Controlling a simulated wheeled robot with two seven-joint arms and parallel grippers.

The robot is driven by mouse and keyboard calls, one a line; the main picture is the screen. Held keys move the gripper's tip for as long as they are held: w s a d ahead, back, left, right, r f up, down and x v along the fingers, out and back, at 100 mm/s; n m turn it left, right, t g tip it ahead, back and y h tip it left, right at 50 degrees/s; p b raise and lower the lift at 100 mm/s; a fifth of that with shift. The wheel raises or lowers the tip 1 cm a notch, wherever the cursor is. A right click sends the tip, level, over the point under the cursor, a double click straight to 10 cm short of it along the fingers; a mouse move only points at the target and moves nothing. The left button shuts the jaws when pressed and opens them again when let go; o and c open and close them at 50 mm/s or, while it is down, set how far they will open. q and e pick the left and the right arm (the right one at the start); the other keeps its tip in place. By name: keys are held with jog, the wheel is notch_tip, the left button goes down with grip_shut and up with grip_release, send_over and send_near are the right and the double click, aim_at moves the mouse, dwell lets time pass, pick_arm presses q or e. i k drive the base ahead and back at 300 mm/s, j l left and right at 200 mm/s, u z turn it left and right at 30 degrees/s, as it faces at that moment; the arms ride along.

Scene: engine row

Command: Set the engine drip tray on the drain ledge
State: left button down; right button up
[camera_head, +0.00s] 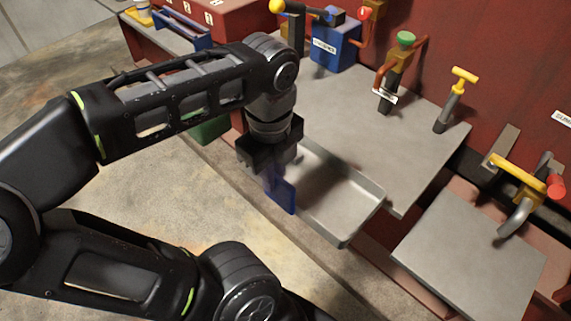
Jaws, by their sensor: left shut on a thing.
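The drip tray (345,198) is a shallow grey metal pan with raised rims, in the middle of the head view. My left gripper (276,180) is shut on its left end, beside a flat blue piece (284,196). The gripper points down and hides part of that end. The tray looks level and lies along the front of a wide grey ledge (345,103). I cannot tell whether it touches that ledge. A smaller grey ledge (465,262) sits at the lower right. No readable label shows which one is the drain ledge. My right gripper is out of view.
Along the red wall stand a blue box (335,45), a green-topped valve (400,62), a yellow T-handle (458,90) and a yellow lever with a red end (520,180). A green container (210,130) is below my forearm. The wide ledge's middle is bare.

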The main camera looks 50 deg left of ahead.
aim_at(469, 263)
jog(key=k, duration=1)
